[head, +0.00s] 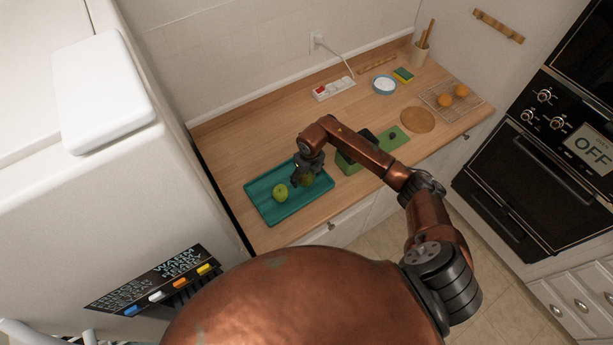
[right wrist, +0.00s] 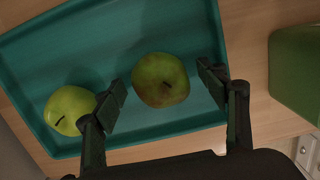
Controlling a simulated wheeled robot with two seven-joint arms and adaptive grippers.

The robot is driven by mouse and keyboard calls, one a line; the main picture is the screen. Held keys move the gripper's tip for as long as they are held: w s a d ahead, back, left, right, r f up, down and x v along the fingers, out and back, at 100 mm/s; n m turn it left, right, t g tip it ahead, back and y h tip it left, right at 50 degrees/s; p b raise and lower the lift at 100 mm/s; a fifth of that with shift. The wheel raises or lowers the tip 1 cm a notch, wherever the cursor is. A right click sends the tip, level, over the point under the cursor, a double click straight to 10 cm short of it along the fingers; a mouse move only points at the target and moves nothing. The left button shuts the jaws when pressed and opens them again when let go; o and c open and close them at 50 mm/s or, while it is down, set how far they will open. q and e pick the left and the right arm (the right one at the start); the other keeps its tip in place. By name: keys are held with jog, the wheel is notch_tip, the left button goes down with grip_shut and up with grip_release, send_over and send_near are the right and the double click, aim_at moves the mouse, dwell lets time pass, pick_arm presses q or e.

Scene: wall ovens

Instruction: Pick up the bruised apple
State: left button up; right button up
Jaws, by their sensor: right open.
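The bruised apple (right wrist: 160,80) is dull green with a brownish-red patch. It sits in the teal tray (right wrist: 70,38). My right gripper (right wrist: 164,88) is open, with one finger on each side of this apple in the right wrist view. I see no clear contact. In the head view my right gripper (head: 306,174) is over the tray's right part (head: 283,216) and partly hides the bruised apple. A brighter green apple (head: 280,193) lies to its left in the tray; it also shows in the right wrist view (right wrist: 70,110). My left gripper is not in view.
A green box (head: 347,164) stands right of the tray, close to my right forearm; it also shows in the right wrist view (right wrist: 297,75). A cooling rack (head: 440,100) with oranges and a power strip (head: 334,88) are farther off. The counter's back left is clear.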

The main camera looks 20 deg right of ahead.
jog(key=c, duration=1.3)
jog(key=shift+r, duration=0.1)
jog(key=shift+c, duration=0.2)
